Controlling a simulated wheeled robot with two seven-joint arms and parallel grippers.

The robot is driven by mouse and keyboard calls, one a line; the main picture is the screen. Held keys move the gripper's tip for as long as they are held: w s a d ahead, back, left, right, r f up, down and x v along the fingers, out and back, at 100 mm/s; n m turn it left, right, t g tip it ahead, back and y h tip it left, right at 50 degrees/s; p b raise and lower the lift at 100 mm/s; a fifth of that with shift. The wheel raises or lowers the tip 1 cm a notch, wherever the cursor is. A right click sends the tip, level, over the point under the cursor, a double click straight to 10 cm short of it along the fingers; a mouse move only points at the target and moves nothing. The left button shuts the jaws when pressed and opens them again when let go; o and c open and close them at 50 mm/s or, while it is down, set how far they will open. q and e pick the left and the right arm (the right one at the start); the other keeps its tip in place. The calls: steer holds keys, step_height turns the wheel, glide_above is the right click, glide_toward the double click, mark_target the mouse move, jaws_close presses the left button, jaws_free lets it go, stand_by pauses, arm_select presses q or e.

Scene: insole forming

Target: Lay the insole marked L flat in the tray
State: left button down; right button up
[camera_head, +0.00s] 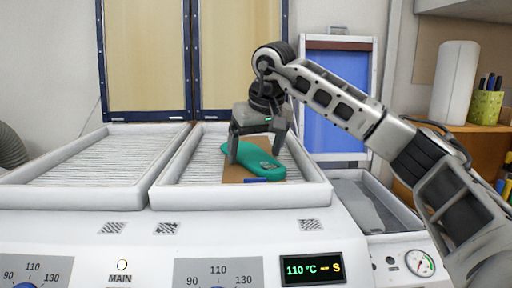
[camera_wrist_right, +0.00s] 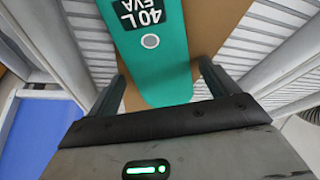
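The green insole (camera_head: 262,165) lies on a brown cardboard piece (camera_head: 234,174) in the right-hand white tray (camera_head: 315,194). In the right wrist view the insole (camera_wrist_right: 150,60) shows upside-down lettering "40 L EVA" and a small round mark, with the cardboard (camera_wrist_right: 212,28) under it. My right gripper (camera_head: 256,157) is over the insole with its fingers apart. In the wrist view its fingers (camera_wrist_right: 160,82) stand on either side of the insole's rounded end, with gaps visible, so it looks open and empty. Whether the insole lies fully flat is hard to tell. My left gripper is not in view.
A second, empty white slatted tray (camera_head: 95,162) stands to the left. A blue panel (camera_head: 325,105) stands behind at the right. A grey bin (camera_head: 368,208) sits right of the trays. The machine front carries a temperature display (camera_head: 312,269) and a gauge (camera_head: 419,263).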

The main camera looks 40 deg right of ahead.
stand_by(0.3)
steer(key=v, duration=1.6)
